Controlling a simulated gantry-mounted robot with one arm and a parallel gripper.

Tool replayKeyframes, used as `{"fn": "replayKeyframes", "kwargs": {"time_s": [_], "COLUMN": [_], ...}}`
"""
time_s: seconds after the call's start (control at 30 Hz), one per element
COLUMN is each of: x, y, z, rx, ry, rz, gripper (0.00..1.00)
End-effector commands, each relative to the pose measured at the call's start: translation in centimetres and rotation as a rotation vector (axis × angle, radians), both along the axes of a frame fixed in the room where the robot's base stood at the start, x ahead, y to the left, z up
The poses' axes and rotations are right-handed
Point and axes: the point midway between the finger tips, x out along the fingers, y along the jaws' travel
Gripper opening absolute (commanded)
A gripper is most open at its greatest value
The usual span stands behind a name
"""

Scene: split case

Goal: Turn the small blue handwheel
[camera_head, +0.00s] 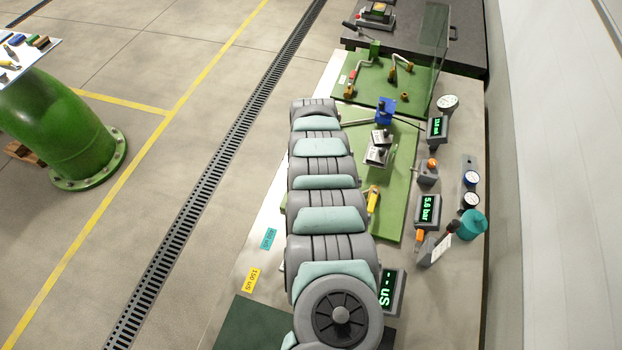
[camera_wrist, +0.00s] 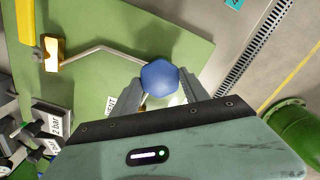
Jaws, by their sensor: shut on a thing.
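The small blue handwheel (camera_wrist: 159,77) shows in the wrist view as a faceted blue knob above a green panel (camera_wrist: 100,20). My gripper (camera_wrist: 160,88) has one finger on each side of it and is shut on it. A brass stem shows just below the knob, partly hidden by the fingers. A thin bent pipe (camera_wrist: 100,47) runs from a brass fitting (camera_wrist: 52,55) toward the handwheel. In the head view my arm covers the gripper and the handwheel.
A yellow handle (camera_head: 373,200) stands on the panel right of my arm. A blue fitting (camera_head: 384,110) and labelled blocks (camera_head: 377,155) are further back. Displays (camera_head: 427,210) and gauges (camera_head: 471,179) line the right side. A large green pipe (camera_head: 60,130) stands left, across open floor.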

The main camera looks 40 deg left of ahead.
Motion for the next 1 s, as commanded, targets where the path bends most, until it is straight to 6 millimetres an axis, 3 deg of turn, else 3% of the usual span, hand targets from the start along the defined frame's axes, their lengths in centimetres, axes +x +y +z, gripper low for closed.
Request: {"fn": "replayKeyframes", "kwargs": {"time_s": [0.43,0.47,0.7,1.0], "x": [0.01,0.01,0.00,0.02], "y": [0.00,0.00,0.01,0.02], "z": [-0.02,-0.02,-0.01,0.16], "rx": [0.001,0.001,0.000,0.001], "ry": [0.000,0.000,0.000,0.000], "rz": [0.009,0.009,0.009,0.009], "gripper": [0.12,0.54,0.74,0.75]}}
